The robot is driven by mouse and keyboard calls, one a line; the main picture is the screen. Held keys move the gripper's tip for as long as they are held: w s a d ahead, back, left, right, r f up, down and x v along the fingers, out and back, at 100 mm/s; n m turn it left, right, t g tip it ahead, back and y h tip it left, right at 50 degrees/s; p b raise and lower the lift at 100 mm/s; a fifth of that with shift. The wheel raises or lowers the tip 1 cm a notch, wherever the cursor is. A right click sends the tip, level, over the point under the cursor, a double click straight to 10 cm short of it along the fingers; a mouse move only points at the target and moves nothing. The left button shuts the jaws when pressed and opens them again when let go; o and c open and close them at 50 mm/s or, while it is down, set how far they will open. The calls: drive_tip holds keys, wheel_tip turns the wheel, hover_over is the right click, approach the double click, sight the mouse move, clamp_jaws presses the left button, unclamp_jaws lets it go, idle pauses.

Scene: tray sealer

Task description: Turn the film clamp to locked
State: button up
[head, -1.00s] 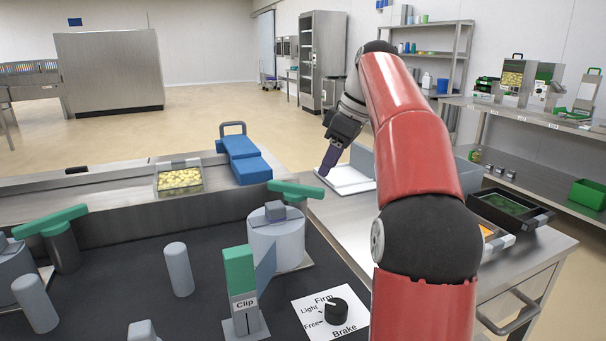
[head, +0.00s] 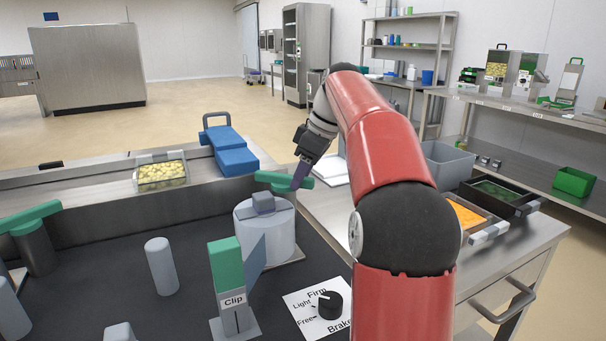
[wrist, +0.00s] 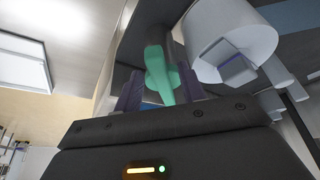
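A green handle (head: 272,179), which I take to be the film clamp, stands behind the pale grey cylinder at the far edge of the dark deck. In the wrist view the handle (wrist: 158,68) lies between my two purple fingers. My gripper (head: 297,180) points down at the handle's right end in the head view. In the wrist view my gripper (wrist: 160,88) is open, with a finger on either side of the handle. I cannot tell whether either finger touches it. No locked marking is legible on the handle.
The grey cylinder (head: 266,232) stands close beside the handle. Nearby are a green-topped post labelled Clip (head: 226,275), a black Brake knob (head: 329,304) and a grey peg (head: 161,266). Another green handle (head: 30,217) is at far left.

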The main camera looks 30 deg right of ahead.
clamp_jaws()
